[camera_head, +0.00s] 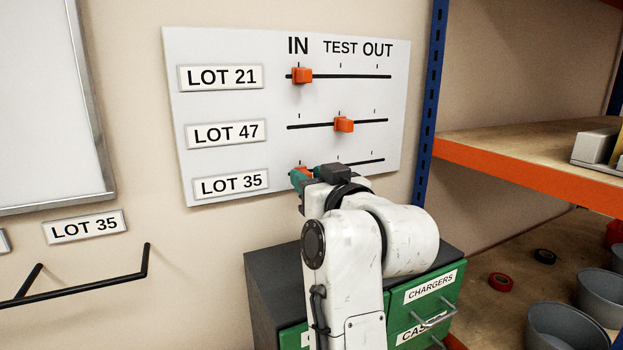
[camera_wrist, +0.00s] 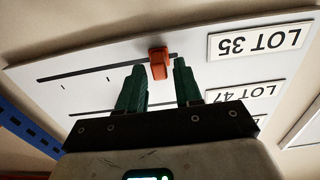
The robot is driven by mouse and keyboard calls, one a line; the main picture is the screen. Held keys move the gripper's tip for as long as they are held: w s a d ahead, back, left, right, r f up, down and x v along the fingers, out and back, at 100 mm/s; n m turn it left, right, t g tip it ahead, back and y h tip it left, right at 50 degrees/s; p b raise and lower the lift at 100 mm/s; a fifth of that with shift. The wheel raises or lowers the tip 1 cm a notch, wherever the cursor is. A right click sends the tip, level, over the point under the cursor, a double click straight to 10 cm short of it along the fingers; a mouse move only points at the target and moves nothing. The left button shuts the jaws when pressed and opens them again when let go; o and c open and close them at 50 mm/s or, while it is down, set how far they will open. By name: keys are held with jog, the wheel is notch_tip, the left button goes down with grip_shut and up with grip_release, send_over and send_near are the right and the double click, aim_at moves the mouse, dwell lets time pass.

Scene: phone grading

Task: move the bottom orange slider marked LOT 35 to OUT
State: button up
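The white board (camera_head: 230,105) has three slider rows with IN, TEST and OUT marked along the top. The bottom orange slider (camera_head: 303,170), beside the LOT 35 label (camera_head: 231,184), is at the left, IN end of its track, partly hidden by my gripper (camera_head: 300,177). In the wrist view the board appears upside down. There the LOT 35 slider (camera_wrist: 159,63) shows between the green fingertips of my gripper (camera_wrist: 159,66), with a gap on each side. My gripper is open; no contact shows.
The LOT 21 slider (camera_head: 302,76) is at IN and the LOT 47 slider (camera_head: 344,125) at TEST. A green drawer cabinet (camera_head: 425,290) stands below the board. A shelf with an orange edge (camera_head: 520,170) and blue post (camera_head: 430,100) is at the right.

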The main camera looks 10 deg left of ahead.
grip_shut()
dwell(0.4)
jog(key=w+d, duration=0.3)
jog(key=d, duration=0.1)
jog(key=w+d, duration=0.2)
jog(key=d, duration=0.2)
jog(key=w+d+b, duration=0.1)
jog(key=w+d, duration=0.2)
jog(key=d, duration=0.1)
jog(key=shift+w+d, duration=0.3)
jog(key=shift+d, duration=0.05)
jog(key=shift+w+d, duration=0.25)
jog(key=shift+d, duration=0.2)
jog(key=shift+o, duration=0.5)
grip_release()
jog(key=shift+w+d, duration=0.1)
jog(key=shift+o, duration=0.5)
